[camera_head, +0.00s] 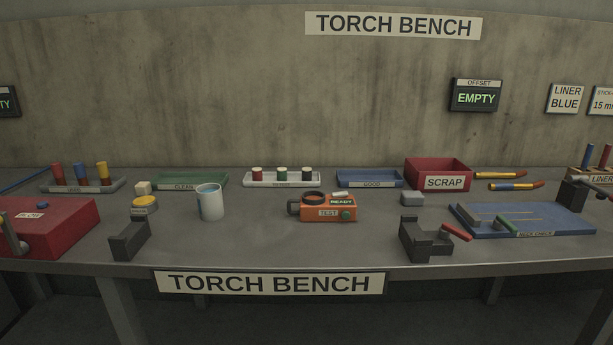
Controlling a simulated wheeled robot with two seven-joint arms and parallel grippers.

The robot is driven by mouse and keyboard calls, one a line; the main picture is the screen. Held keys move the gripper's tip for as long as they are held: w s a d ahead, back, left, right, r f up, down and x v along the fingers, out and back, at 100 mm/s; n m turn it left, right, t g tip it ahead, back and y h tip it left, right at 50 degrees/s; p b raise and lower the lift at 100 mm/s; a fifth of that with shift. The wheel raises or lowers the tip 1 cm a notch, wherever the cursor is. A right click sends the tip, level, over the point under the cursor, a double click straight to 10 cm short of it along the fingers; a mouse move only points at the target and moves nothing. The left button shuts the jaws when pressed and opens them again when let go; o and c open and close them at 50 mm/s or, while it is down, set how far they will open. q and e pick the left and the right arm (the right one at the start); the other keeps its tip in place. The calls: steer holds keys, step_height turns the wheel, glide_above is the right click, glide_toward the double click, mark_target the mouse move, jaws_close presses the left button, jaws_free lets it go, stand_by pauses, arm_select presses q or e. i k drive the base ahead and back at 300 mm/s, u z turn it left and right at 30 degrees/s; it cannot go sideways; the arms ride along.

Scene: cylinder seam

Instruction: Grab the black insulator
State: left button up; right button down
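A pale tray (248,182) stands near the back of the bench, left of centre, and holds three short light-topped pieces in a row. The left piece (257,174) has a red band and the middle piece (282,174) a green one. The right piece (307,174) has a dark, black-looking band and looks like the black insulator. It stands upright with nothing touching it from above. The tray's small label is too blurred to read surely. Neither of my grippers shows in the head view.
An orange tester (329,212) reading READY sits in front of the tray, with a white mug (209,202) to its left. Dark holders (130,240) stand near the front edge. A red SCRAP bin (437,175) and blue mat (555,221) are at right. The front centre is clear.

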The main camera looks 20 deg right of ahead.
mark_target(306, 171)
steer(key=k, duration=0.6)
steer(key=z, duration=0.8)
steer(key=i, duration=0.55)
steer(key=z, duration=0.85)
steer(key=i, duration=0.95)
steer(key=u, duration=0.1)
